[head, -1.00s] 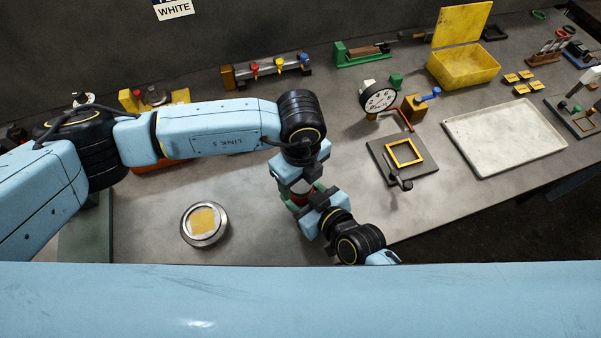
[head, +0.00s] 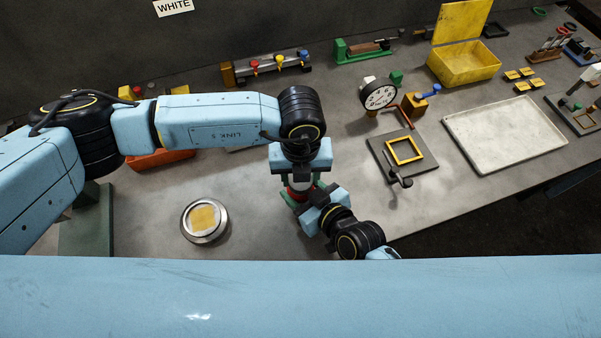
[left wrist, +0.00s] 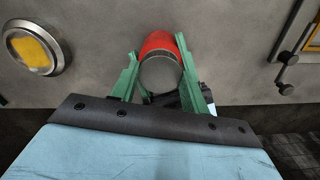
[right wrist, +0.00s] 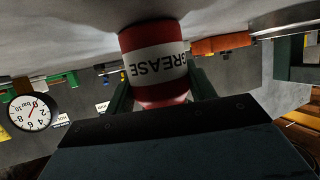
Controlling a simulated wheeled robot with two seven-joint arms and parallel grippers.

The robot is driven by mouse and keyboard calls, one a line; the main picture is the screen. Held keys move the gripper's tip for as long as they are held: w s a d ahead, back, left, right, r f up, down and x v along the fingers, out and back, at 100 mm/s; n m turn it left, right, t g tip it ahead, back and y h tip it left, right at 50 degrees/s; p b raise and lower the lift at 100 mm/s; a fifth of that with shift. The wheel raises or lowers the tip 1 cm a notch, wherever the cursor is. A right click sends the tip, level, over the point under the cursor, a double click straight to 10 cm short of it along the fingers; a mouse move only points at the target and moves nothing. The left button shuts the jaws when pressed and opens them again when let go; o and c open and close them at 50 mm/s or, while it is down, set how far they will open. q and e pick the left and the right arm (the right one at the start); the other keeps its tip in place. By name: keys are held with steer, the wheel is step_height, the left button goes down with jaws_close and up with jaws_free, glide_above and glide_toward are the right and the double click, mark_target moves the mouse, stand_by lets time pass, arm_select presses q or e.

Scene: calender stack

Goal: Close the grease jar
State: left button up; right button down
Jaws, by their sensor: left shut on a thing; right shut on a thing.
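In the left wrist view a round grey lid (left wrist: 160,74) lies in front of the red jar side (left wrist: 158,43). My left gripper (head: 299,178) comes from above, its green fingers on either side of the lid, shut on it. My right gripper (head: 310,200) is shut on the jar from the side. Whether the lid touches the jar rim is hidden.
A round metal tin (head: 204,220) with a yellow face sits left of the jar. A plate with a yellow frame (head: 404,151), a dial gauge (head: 380,95) and a pale tray (head: 505,134) are to the right. The bench's front edge is close.

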arm_select(q)
steer(key=shift+m, duration=1.2)
steer(key=o, duration=1.1)
steer(key=shift+r, duration=0.1)
steer(key=shift+r, duration=2.2)
steer(key=shift+c, duration=0.5)
